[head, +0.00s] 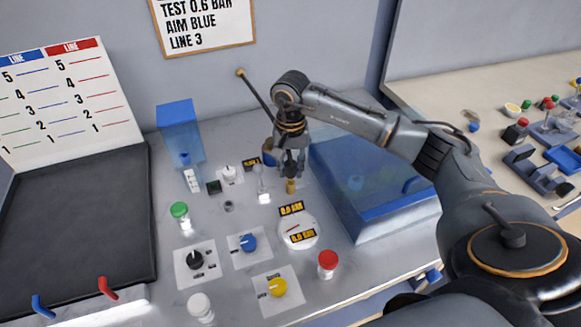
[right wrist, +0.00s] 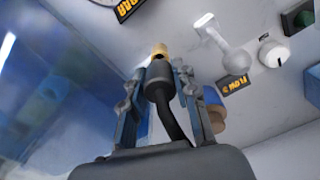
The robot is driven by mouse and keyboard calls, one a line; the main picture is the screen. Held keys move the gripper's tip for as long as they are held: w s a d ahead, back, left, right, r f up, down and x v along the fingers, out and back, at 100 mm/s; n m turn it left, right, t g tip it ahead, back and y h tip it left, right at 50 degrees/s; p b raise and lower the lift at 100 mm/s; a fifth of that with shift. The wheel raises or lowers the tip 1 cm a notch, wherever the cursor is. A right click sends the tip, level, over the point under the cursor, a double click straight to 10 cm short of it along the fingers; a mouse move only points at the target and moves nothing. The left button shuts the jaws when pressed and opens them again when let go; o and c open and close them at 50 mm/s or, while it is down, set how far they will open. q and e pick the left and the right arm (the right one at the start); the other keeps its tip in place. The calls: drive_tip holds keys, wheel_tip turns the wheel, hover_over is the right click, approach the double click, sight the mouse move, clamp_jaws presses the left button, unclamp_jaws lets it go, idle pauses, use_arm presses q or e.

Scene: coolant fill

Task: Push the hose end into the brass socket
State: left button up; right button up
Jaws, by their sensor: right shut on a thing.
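My right gripper (head: 291,170) points down over the panel, just above the brass socket (head: 291,186). In the right wrist view the fingers (right wrist: 158,85) are shut on the dark hose end (right wrist: 157,74), with the black hose (right wrist: 174,122) curving back between them. The brass socket (right wrist: 160,50) shows right at the tip of the hose end, in line with it. They look touching or nearly so; I cannot tell how deep the hose end sits. In the head view the fingers mostly hide the hose end. My left gripper is not in view.
A clear blue box (head: 375,215) stands close right of the gripper. A white lever (head: 263,190) is just left of the socket. A round gauge (head: 299,232), a red-capped post (head: 327,264) and several knobs are in front. A blue tank (head: 180,130) stands at left.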

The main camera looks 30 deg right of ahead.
sight(290, 175)
idle(0.7)
drive_tip(key=shift+f+b, duration=1.55)
drive_tip(key=shift+b, duration=0.25)
drive_tip(key=o, duration=1)
drive_tip(key=shift+r, duration=0.1)
wheel_tip(290, 175, up, 12)
drive_tip(key=shift+f, duration=0.1)
